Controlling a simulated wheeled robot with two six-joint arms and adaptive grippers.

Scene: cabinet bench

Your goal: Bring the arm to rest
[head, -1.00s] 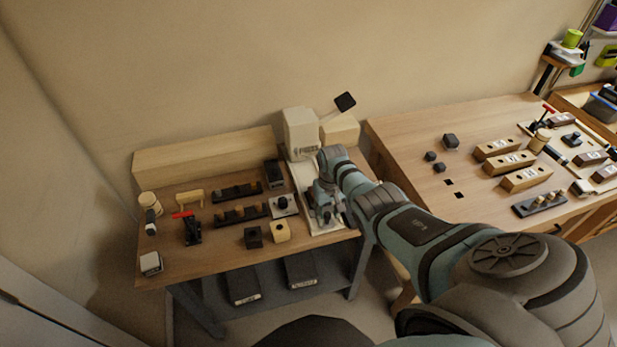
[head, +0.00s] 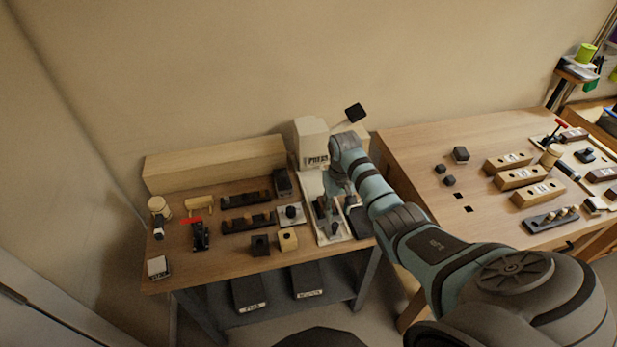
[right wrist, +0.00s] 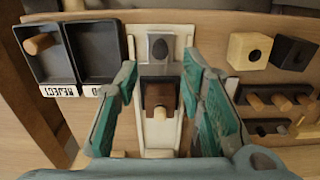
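My right arm reaches over the left bench to the press (head: 312,142). Its gripper (head: 332,203) is above the press's pale base plate (head: 328,238). In the right wrist view the gripper (right wrist: 160,112) is open, with green-padded fingers wide apart. Below, between the fingers, a brown block with a light wooden peg (right wrist: 159,97) sits on the pale base. Gaps show on both sides of the block, and I see no contact. A dark round knob (right wrist: 160,47) lies ahead on the base. My left gripper is not in view.
A tray marked REJECT (right wrist: 62,90) holding a peg and another dark tray lie beside the base. A light holed block (head: 287,239), a dark block (head: 260,245), peg racks (head: 247,223) and a red-handled clamp (head: 200,235) crowd the bench. Another bench (head: 410,150) stands right.

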